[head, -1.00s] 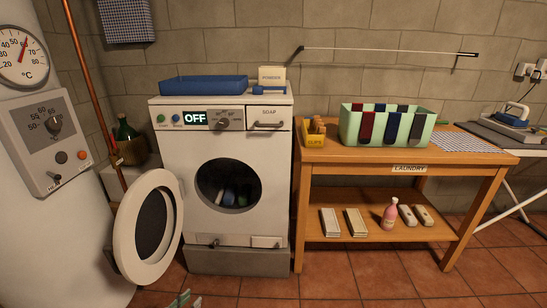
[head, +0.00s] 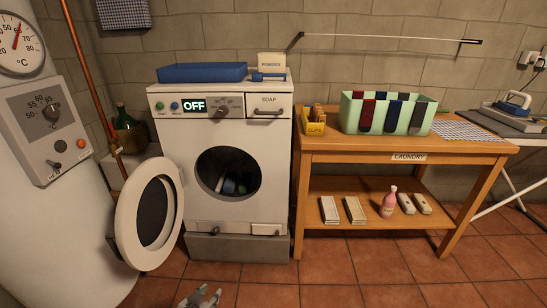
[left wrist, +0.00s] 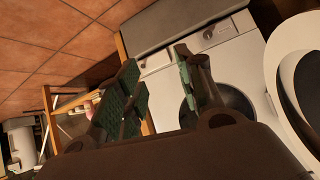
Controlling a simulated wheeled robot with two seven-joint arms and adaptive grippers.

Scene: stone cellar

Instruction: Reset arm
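My left gripper (head: 200,299) shows at the bottom edge of the head view, low in front of the washing machine (head: 275,150). In the left wrist view the two fingers (left wrist: 160,88) with green pads stand apart, with nothing between them. The left arm behind it is out of the head view. My right gripper is in neither view.
The washer's round door (head: 127,225) hangs open to the left; items lie in the drum. The tiled floor in front is clear.

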